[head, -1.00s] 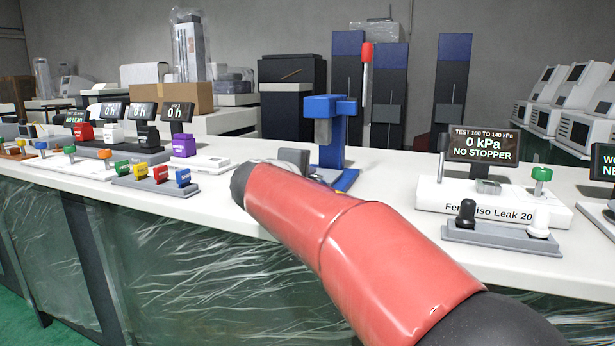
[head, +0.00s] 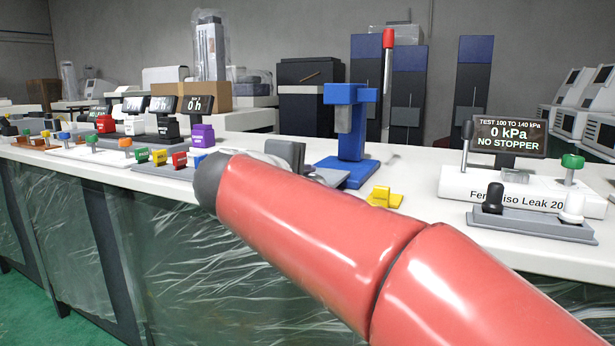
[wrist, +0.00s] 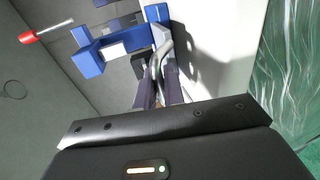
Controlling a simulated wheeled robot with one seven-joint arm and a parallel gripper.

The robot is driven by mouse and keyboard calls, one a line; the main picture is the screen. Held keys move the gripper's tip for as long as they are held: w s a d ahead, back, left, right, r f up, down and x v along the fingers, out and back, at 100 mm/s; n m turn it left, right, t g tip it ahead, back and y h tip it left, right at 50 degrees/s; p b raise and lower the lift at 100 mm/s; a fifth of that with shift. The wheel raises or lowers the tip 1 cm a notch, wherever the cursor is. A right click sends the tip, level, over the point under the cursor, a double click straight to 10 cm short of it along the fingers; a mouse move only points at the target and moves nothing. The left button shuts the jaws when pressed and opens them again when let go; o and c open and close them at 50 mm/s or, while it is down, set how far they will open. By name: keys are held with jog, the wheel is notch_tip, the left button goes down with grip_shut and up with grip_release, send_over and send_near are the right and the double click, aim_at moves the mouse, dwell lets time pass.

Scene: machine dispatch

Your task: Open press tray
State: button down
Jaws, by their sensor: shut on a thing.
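The blue press (head: 347,95) with its grey ram stands upright on the bench in the head view, on a blue base. Its blue frame also shows in the wrist view (wrist: 88,60). My gripper (wrist: 162,88) is at the front of the press, its two dark fingers close together on a curved grey bar (wrist: 161,54). The bar looks like the press tray's handle. A flat grey piece (head: 330,177), apparently the tray, shows at the front left of the press base. My arm hides part of this area in the head view, and the exact grip is hard to see.
The leak tester (head: 462,183) stands further right, with a black and a white stopper in front. Coloured blocks (head: 180,160) and small displays line the bench at left. The bench front edge is close below my arm.

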jog(key=c, duration=1.6)
grip_release()
jog(key=v, duration=0.7)
jog(key=shift+s, duration=0.35)
jog(key=shift+a, duration=0.1)
